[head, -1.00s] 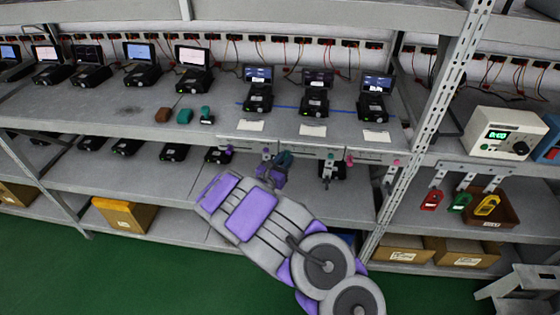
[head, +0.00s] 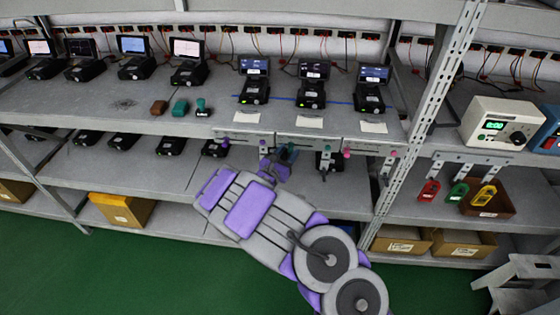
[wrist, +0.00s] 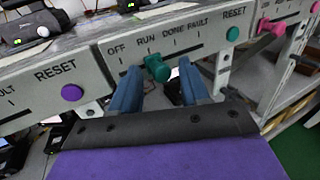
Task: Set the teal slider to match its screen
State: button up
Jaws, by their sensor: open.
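The teal slider (wrist: 157,68) sits on the middle shelf-edge panel (wrist: 128,62), close to the RUN mark and left of DONE. It shows small in the head view (head: 291,152). My gripper (wrist: 159,73) is open, with one blue finger on each side of the slider. I cannot tell whether either finger touches it. My gripper (head: 279,163) partly hides the panel in the head view. A small screen (head: 314,69) stands above the middle panel; its text is too small to read. The teal RESET button (wrist: 232,33) is on the same panel, to the right.
A purple RESET button (wrist: 72,92) is on the left panel, and a magenta slider (wrist: 265,25) on the right panel. Testers with screens line the shelf above. Red, green and yellow tags (head: 457,192) hang at the right. The green floor (head: 150,275) in front is clear.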

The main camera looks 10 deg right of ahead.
jog(key=p+v, duration=0.2)
jog(key=v, duration=1.5)
jog(key=shift+a, duration=0.25)
jog(key=s+d+r+m+g+h, duration=0.2)
jog(key=s+d+r+m+g, duration=0.15)
jog(key=d+m, duration=0.2)
jog(key=s+d+r+m+g+h+b, duration=0.1)
jog(key=s+d+r+m+g, duration=0.3)
jog(key=d, duration=0.3)
jog(key=s+d+r+m+g+h, duration=0.2)
jog(key=d+r+m+g, duration=0.2)
jog(key=d+r, duration=0.15)
jog(key=s+d+r+m+g+y, duration=0.1)
jog(key=s+d+m+g+y, duration=0.1)
jog(key=s+m, duration=0.3)
jog(key=s+d+r+m+g+y, duration=0.1)
jog(key=s+d+m+g+y, duration=0.15)
jog(key=s, duration=0.45)
jog(key=s+a+f+m+y+b, duration=0.1)
jog(key=s+a+m+y+b, duration=0.1)
jog(key=s+a+m+y, duration=0.5)
jog(key=s+a+y, duration=0.5)
jog(key=s+a, duration=0.1)
jog(key=s, duration=0.4)
jog(key=shift+a, duration=0.35)
